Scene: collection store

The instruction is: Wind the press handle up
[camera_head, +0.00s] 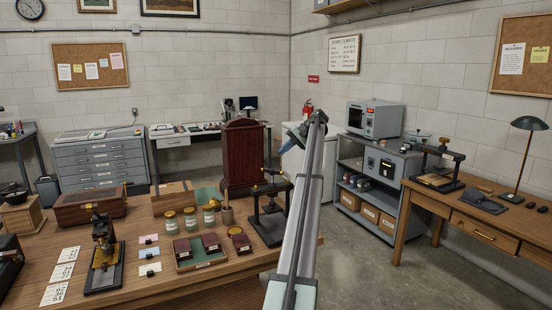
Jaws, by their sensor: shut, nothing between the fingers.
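A black press (269,212) with an upright frame and a flat base stands on the wooden table, just left of my arm. A crossbar with small brass-coloured fittings runs across its top; I cannot tell how far its handle is wound. A second dark press (440,163) with a crossbar stands on the desk at the right. My arm rises through the middle of the picture. My gripper (293,131) shows small and blue-grey at its upper end, above and right of the nearer press and apart from it. It is shut and empty; the fingers are hard to make out.
Jars (190,218), dark red boxes (183,249) and a tall red-brown case (243,155) crowd the table left of and behind the nearer press. A brass and black device (103,250) stands at the left. A grey shelf unit (372,180) is right of my arm. Floor is open between table and desk.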

